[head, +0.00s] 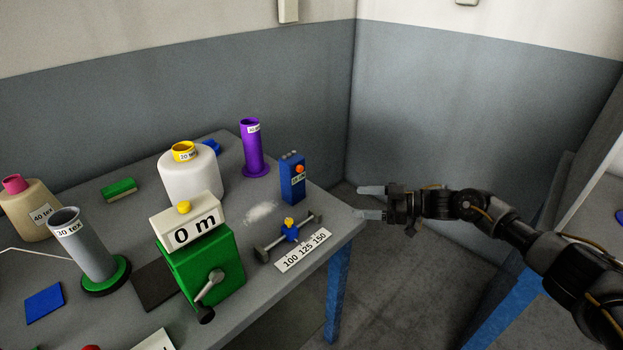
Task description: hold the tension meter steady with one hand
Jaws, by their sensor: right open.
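A small upright blue box (291,183) with an orange knob, a small label and grey pins on top stands near the table's right edge; it looks like the tension meter. Its label is too small to read surely. My right gripper (364,202) is open and empty. It appears to the right of the blue box, apart from it, with its fingers pointing left near the table's right corner. My left gripper is not in view.
On the grey table (335,222) stand a green cranked counter (205,265) reading 0 m, a bar with a blue slider (290,232), a purple tube (252,150), a white yarn cone (190,178) and a grey tube (85,245). Floor shows beyond the table's right edge.

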